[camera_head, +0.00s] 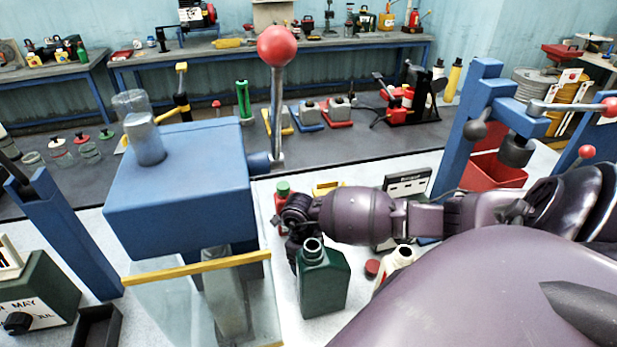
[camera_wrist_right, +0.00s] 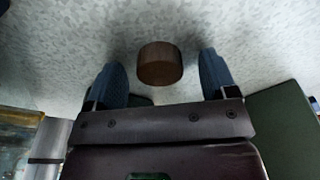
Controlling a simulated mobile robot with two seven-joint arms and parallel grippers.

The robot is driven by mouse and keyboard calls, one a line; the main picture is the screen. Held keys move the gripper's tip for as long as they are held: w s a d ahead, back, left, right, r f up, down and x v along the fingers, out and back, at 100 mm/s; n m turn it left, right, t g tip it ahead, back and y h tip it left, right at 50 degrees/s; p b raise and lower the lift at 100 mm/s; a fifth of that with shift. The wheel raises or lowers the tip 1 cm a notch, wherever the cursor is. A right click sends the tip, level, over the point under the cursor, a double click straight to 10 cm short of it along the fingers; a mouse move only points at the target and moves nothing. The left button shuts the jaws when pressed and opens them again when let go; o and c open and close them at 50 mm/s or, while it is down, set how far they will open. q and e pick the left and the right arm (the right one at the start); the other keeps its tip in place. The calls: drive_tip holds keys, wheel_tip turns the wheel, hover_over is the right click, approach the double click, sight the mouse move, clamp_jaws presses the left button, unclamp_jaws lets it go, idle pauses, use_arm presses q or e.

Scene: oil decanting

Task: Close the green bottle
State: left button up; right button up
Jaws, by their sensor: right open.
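The dark green bottle (camera_head: 322,285) stands upright on the light worktop in the head view, its neck uncovered and open at the top. My right gripper (camera_head: 292,250) is just behind and left of it, pointing down. In the right wrist view, my right gripper (camera_wrist_right: 160,82) is open, with its two fingers apart. A round brown cap (camera_wrist_right: 160,63) lies on the speckled worktop between and beyond the fingertips, and I see no contact. A dark green surface (camera_wrist_right: 285,130) at the right is probably the bottle's side. My left gripper is not in view.
A blue press (camera_head: 180,190) with a red-knobbed lever stands left of the bottle. A red bottle with a green cap (camera_head: 283,188) is behind my right gripper. A white bottle (camera_head: 398,262) and a red cap (camera_head: 372,267) are right of the green bottle.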

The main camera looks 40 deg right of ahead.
drive_tip(key=c, duration=1)
drive_tip(key=shift+r, duration=0.1)
